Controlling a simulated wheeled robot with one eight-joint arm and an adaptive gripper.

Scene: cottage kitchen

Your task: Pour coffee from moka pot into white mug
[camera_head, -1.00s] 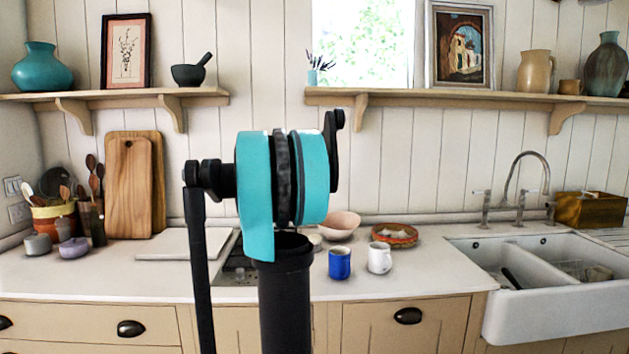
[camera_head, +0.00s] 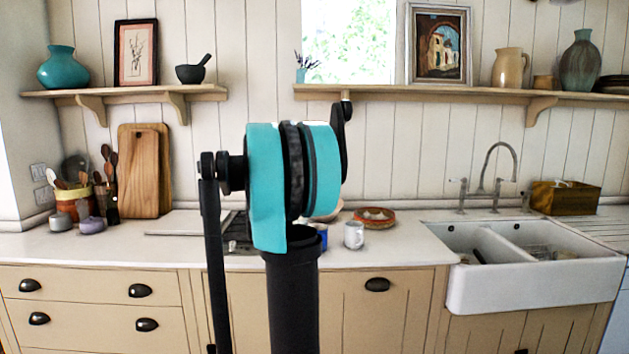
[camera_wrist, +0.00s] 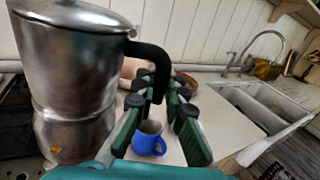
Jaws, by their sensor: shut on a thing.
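The silver metal moka pot (camera_wrist: 75,85) stands large and upright at the left of the wrist view, with a black handle (camera_wrist: 150,55) on its right side. My gripper (camera_wrist: 158,95) has its green-padded fingers on either side of this handle and is shut on it. In the head view my arm hides the pot and the gripper. The white mug (camera_head: 354,235) stands upright on the counter, right of my arm. A blue mug (camera_wrist: 148,143) shows between my fingers in the wrist view, beyond them; in the head view my arm mostly hides it.
A red-rimmed dish (camera_head: 374,218) lies behind the white mug. A pale bowl (camera_wrist: 133,68) is partly hidden behind the handle. The double sink (camera_head: 530,285) is at the right. A stove top (camera_head: 238,230) is partly hidden behind my arm. The counter (camera_head: 410,243) right of the white mug is clear.

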